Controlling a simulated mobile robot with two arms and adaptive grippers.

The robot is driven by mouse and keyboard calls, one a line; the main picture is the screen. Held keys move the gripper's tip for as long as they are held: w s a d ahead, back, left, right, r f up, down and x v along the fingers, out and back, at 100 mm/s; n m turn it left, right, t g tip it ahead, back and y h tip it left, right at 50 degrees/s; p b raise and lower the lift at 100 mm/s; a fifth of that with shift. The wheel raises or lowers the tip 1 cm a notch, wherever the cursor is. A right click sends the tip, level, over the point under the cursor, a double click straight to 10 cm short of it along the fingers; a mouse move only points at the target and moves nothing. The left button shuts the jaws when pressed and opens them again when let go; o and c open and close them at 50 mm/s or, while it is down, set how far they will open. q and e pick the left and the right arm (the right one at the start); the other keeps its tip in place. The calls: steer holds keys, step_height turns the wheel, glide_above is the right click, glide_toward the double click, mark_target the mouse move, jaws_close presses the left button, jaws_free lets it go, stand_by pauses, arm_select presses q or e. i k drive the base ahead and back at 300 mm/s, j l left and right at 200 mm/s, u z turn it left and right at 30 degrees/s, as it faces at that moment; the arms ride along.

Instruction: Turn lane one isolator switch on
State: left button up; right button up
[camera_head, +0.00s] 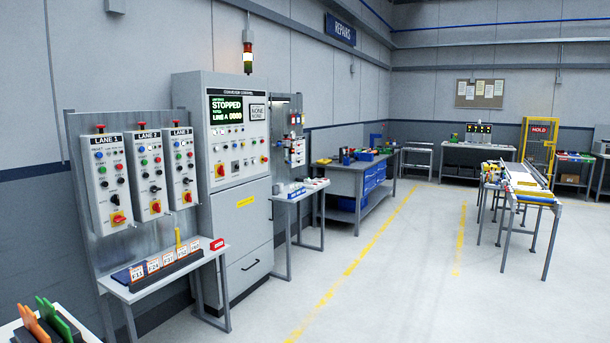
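The lane 1 control box (107,180) is the leftmost of three grey boxes on a metal panel at the left. It carries a "LANE 1" label, a red mushroom button (100,128) on top and several small coloured buttons. The handle's exact position is too small to tell. Neither of my grippers shows in the head view.
Lane 2 (150,176) and lane 3 (181,170) boxes hang to its right, with similar switches. A narrow shelf (205,258) with tags stands below. A conveyor control cabinet (228,150) reads "STOPPED". The floor (380,280) in front is clear.

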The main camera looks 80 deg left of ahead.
mark_target(117, 219)
steer(key=u, duration=3.9)
